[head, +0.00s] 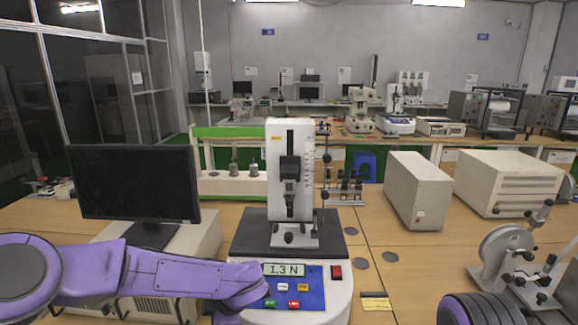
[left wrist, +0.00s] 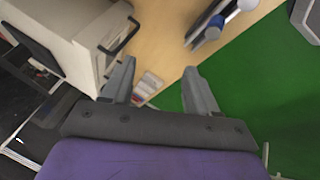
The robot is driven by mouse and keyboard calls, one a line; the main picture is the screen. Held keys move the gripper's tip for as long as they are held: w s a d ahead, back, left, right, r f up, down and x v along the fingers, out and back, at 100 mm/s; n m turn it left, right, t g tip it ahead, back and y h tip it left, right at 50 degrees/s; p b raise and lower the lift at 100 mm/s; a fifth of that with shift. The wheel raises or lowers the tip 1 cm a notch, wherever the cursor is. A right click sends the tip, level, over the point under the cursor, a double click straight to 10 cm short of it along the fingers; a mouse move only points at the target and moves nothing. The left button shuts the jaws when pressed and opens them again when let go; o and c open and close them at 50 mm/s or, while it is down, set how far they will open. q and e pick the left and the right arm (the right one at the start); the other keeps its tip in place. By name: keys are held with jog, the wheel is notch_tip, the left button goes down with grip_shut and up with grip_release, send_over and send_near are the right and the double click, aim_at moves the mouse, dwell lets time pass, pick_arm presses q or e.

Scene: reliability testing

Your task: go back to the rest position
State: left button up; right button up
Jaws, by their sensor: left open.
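My left arm (head: 150,272) reaches in from the left in the head view, and its end is over the front left of the force tester (head: 336,307). My left gripper (left wrist: 160,64) shows in the left wrist view with its two grey fingers apart and nothing between them. Its fingers are not clearly seen in the head view. The tester has an upright white column (head: 275,165) and a display (head: 284,269) reading 1.3 N. My right gripper is out of view; a purple and dark ribbed part of mine shows at the bottom right.
A black monitor (head: 135,183) stands on a beige case (head: 100,240) behind my left arm. Two beige boxes (head: 415,190) (head: 508,182) stand at the right. A metal device with a wheel (head: 505,250) is at the right edge.

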pick_arm(q)
jog(key=s+a+f+m+t+y, duration=0.1)
jog(key=s+a+f+m, duration=0.3)
jog(key=s+f, duration=0.4)
jog(key=s+a+f+m+t, duration=0.2)
jog(key=s+a+f+m, duration=0.25)
jog(key=f, duration=0.45)
jog(key=s+a+f+m+g+h, duration=0.1)
jog(key=s+a+f+m+h, duration=0.15)
jog(key=s, duration=0.75)
jog(key=s+a+f+m+g+h, duration=0.1)
jog(key=s+a+f+m, duration=0.15)
jog(key=s, duration=0.85)
notch_tip(320, 180, down, 7)
jog(key=m+b, duration=0.1)
jog(key=b, duration=0.5)
jog(key=shift+s+d+g, duration=0.3)
jog(key=shift+d, duration=0.15)
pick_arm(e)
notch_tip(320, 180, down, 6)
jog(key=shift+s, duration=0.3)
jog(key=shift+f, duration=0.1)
